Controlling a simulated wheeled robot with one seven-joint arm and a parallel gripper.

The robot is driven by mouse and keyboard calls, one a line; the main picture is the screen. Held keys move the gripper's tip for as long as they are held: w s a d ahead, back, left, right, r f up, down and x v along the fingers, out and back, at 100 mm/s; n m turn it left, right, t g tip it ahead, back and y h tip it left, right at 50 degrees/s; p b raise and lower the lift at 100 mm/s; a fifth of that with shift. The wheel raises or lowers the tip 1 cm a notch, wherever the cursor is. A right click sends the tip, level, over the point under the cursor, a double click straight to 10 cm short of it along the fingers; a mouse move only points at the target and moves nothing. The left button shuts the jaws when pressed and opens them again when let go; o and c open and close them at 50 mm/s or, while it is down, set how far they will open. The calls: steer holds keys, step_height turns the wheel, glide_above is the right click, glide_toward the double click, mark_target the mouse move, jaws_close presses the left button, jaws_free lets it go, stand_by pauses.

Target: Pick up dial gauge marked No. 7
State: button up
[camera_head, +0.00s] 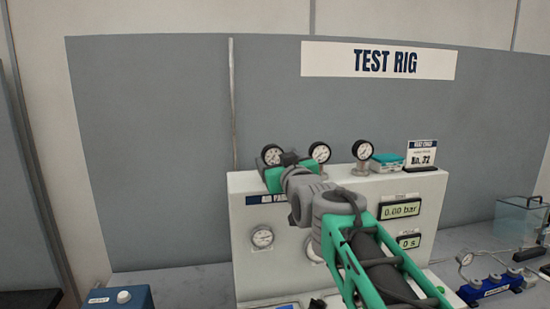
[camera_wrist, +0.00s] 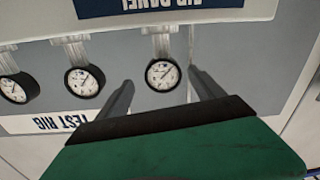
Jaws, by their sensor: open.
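Three small dial gauges with black rims and white faces stand in a row on top of the white test rig: the left gauge (camera_head: 271,155), the middle gauge (camera_head: 319,152) and the right gauge (camera_head: 362,150). No number on any dial is legible. My gripper (camera_wrist: 160,82) is open and empty at the left gauge. In the upside-down wrist view, that gauge's dial (camera_wrist: 163,74) shows between the two fingers, with a gap on each side. The middle gauge (camera_wrist: 86,80) and right gauge (camera_wrist: 18,88) lie to the left there.
A card (camera_head: 422,153) that seems to read "No. 72" and a teal-topped box (camera_head: 386,163) stand right of the gauges on the rig (camera_head: 345,182). A clear tank (camera_head: 520,218) and blue manifold (camera_head: 490,287) are at right. A blue box (camera_head: 120,298) sits front left.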

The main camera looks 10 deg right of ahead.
mark_target(274, 157)
steer(key=w, duration=0.1)
steer(key=w+a+p, duration=0.1)
steer(key=w, duration=0.1)
steer(key=shift+w, duration=0.15)
steer(key=shift+w+d, duration=0.1)
steer(key=shift+w, duration=0.2)
steer(key=shift+s, duration=0.1)
steer(key=shift+c, duration=0.7)
steer(key=c, duration=1.5)
